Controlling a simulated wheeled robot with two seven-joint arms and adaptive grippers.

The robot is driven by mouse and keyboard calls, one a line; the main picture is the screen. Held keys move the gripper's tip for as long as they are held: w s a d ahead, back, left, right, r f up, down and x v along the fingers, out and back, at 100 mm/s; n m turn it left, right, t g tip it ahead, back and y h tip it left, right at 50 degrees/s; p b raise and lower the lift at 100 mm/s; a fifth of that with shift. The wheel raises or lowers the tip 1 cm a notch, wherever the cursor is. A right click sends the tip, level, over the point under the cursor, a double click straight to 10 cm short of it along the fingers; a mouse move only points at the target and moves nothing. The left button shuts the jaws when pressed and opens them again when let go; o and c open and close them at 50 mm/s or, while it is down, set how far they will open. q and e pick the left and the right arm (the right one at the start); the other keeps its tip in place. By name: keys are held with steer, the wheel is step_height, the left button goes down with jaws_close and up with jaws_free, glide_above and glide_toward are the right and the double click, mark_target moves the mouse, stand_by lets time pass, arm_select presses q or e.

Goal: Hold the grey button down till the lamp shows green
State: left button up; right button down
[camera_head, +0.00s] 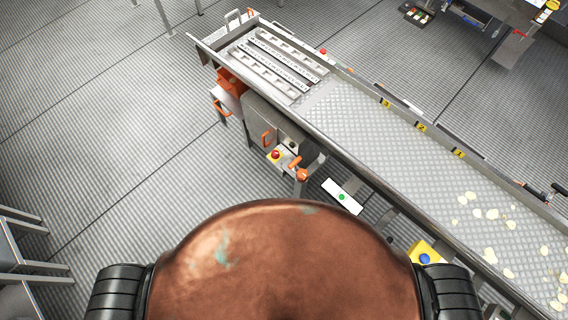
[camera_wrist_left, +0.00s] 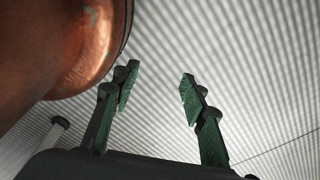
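A small control panel (camera_head: 284,157) on the near side of the conveyor machine carries a red round button on yellow (camera_head: 275,155). A small dark spot sits beside it; I cannot make out a grey button for sure. A white plate (camera_head: 331,187) with a green round spot (camera_head: 341,197) lies to the right and nearer; I cannot tell whether the spot is the lamp. My left gripper (camera_wrist_left: 158,87) shows in the left wrist view, open and empty, its green fingertips apart above the ribbed floor. Neither gripper shows in the head view.
The long conveyor (camera_head: 375,130) runs from upper left to lower right, with pale chips (camera_head: 478,213) on it. Orange handles (camera_head: 295,163) stick out by the panel. A yellow box with a blue button (camera_head: 424,258) is at lower right.

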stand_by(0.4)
arm_select(q)
jaws_close()
stand_by(0.4)
stand_by(1.1)
